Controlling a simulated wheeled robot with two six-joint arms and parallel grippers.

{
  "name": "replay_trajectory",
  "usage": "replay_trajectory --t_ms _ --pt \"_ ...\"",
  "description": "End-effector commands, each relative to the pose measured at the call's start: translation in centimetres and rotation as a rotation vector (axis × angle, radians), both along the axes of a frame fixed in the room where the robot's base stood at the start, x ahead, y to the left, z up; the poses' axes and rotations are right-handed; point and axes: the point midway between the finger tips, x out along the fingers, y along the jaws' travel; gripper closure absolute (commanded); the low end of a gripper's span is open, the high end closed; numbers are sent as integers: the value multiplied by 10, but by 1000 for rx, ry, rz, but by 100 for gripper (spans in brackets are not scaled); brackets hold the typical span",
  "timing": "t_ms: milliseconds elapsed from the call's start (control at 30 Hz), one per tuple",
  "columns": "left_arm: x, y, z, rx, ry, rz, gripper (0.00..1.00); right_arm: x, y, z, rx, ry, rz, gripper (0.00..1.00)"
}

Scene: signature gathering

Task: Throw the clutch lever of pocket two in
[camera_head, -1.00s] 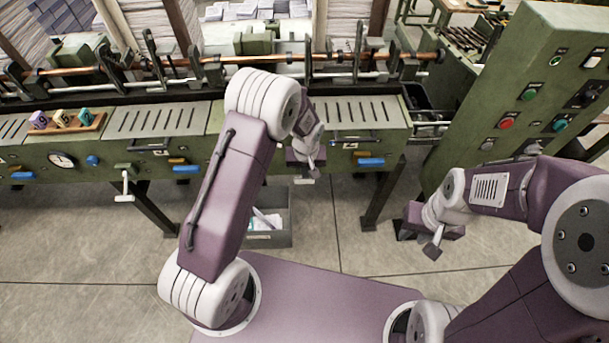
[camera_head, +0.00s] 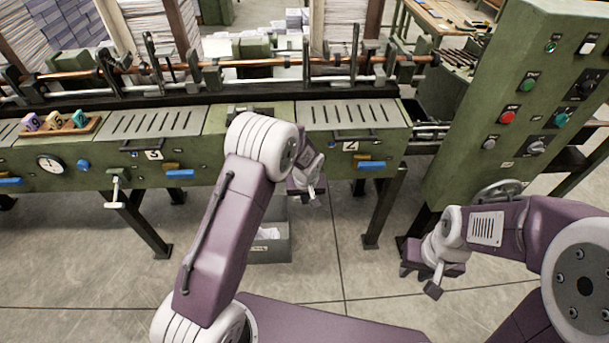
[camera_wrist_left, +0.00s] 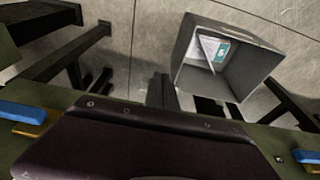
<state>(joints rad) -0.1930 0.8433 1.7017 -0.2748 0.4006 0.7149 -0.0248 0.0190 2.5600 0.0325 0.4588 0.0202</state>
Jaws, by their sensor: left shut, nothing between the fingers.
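A blue-handled clutch lever (camera_head: 371,164) sits on the green machine front below the right-hand pocket, whose label (camera_head: 350,146) appears to read 2. A brass-coloured part lies just above the handle. My left gripper (camera_head: 312,190) is shut and empty, in front of the machine and left of this lever, apart from it. The left wrist view shows one blue lever at its left edge (camera_wrist_left: 22,112) and another at its right edge (camera_wrist_left: 306,156); my dark gripper body lies between. My right gripper (camera_head: 433,288) hangs over the floor at the right, away from the lever; its jaws are unclear.
Another blue lever (camera_head: 180,174) is under the pocket labelled 3. A white-handled crank (camera_head: 116,190) sticks out further left. A grey bin (camera_head: 270,252) with papers stands on the floor below my left gripper. A green control panel (camera_head: 500,150) stands at the right.

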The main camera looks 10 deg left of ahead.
Motion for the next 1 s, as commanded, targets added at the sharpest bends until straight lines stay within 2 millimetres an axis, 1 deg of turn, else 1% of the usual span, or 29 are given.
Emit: replay_trajectory --t_ms 33,233,833,933,1000 --pt "0 0 -6 1 1 0 100 0 0 -5 0 0 0 71" --pt "0 0 -12 0 1 1 100 0 0 -10 0 0 0 71" --pt "1 0 -13 0 1 1 100 0 0 -12 0 0 0 71" --pt "1 1 -8 0 0 1 100 0 0 -7 0 0 0 71" --pt "2 2 3 0 0 2 100 0 0 2 0 0 0 71"
